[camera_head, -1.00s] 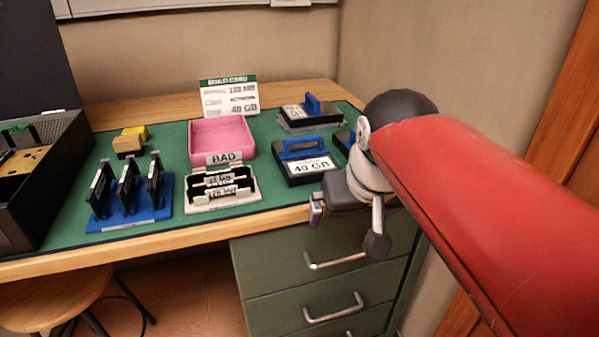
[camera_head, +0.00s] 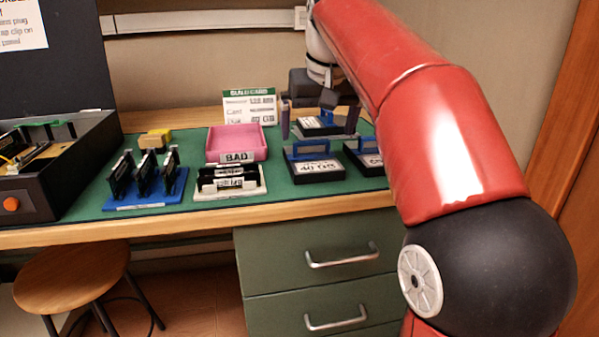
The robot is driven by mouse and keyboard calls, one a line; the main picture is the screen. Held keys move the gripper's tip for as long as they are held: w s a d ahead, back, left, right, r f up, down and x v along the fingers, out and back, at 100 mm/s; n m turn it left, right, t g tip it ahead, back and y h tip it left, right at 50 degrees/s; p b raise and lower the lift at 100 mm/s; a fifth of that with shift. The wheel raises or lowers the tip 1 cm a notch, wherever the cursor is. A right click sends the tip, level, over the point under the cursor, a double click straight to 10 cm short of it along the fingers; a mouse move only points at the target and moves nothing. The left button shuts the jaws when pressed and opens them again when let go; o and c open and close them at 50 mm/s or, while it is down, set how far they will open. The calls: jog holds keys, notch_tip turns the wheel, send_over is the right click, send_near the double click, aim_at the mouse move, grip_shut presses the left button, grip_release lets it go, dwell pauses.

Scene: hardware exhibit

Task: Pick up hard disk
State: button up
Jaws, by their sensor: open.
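Several black hard disks with blue handles lie on the green mat. The front one (camera_head: 318,172), labelled 40 GB, is right of the pink tray. Another (camera_head: 366,160) sits to its right, partly hidden by my arm. A third (camera_head: 312,127) lies at the back, its blue handle (camera_head: 329,99) upright. My gripper (camera_head: 318,132) points down over this back disk, open and empty, with one finger on each side of the handle in the picture. I cannot tell whether the fingers touch it.
A pink tray (camera_head: 263,140) marked BAD, a white card holder (camera_head: 258,192), a blue rack (camera_head: 148,203) with black cards and a build card sign (camera_head: 249,106) stand left of the disks. An open black computer case (camera_head: 55,190) is far left; a wooden stool (camera_head: 70,275) stands below.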

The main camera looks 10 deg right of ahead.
aim_at(312, 141)
jog(key=shift+w+a, duration=0.1)
jog(key=shift+w, duration=0.45)
jog(key=b+x, duration=0.2)
jog(key=x, duration=0.5)
jog(key=shift+w+f, duration=0.15)
jog(key=shift+w, duration=0.2)
jog(key=c, duration=0.5)
